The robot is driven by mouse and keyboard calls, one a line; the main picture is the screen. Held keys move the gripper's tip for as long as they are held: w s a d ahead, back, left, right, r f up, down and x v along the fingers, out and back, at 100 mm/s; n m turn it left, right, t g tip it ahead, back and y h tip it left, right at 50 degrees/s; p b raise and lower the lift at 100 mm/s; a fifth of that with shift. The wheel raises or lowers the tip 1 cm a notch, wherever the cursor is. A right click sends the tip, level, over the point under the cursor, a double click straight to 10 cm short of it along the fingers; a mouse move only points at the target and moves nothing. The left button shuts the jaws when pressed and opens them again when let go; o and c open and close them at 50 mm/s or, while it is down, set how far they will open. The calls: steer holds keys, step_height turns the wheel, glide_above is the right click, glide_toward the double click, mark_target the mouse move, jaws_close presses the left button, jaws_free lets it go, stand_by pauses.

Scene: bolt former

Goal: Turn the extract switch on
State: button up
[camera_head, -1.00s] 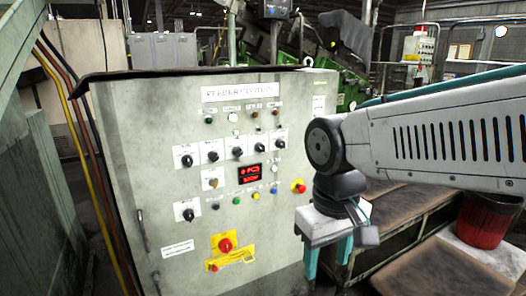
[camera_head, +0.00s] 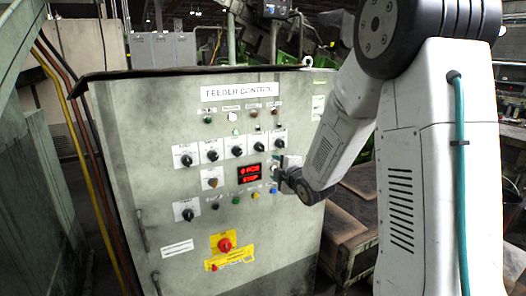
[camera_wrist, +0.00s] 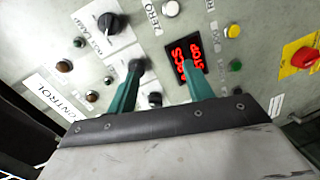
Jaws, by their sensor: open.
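My gripper (camera_head: 277,172) is in front of the feeder control panel (camera_head: 150,130), just right of the red display, partly hidden by my arm. In the wrist view its two teal fingers (camera_wrist: 161,66) are apart and nothing is held between them. The left finger overlaps the edge of a black rotary switch (camera_wrist: 137,65); I cannot tell whether they touch. Another black switch (camera_wrist: 108,22) sits above it and a third (camera_wrist: 155,98) is below, partly hidden. The right finger lies over the red display (camera_wrist: 188,45). The switch labels are too small or blurred to identify the extract switch.
A red emergency stop on a yellow plate (camera_head: 225,243) is low on the panel; it also shows in the wrist view (camera_wrist: 305,57). Coloured push buttons (camera_head: 237,200) line the area under the display. A work table stands right of the cabinet.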

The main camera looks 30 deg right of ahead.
mark_target(262, 149)
steer(key=w+r, duration=0.1)
steer(key=w, duration=0.1)
steer(key=w+r+n+t, duration=0.1)
steer(key=w, duration=0.2)
steer(key=w+a+r+n+t, duration=0.1)
steer(key=w, duration=0.2)
steer(key=shift+r+y, duration=0.35)
steer(key=shift+y, duration=0.05)
steer(key=c, duration=1)
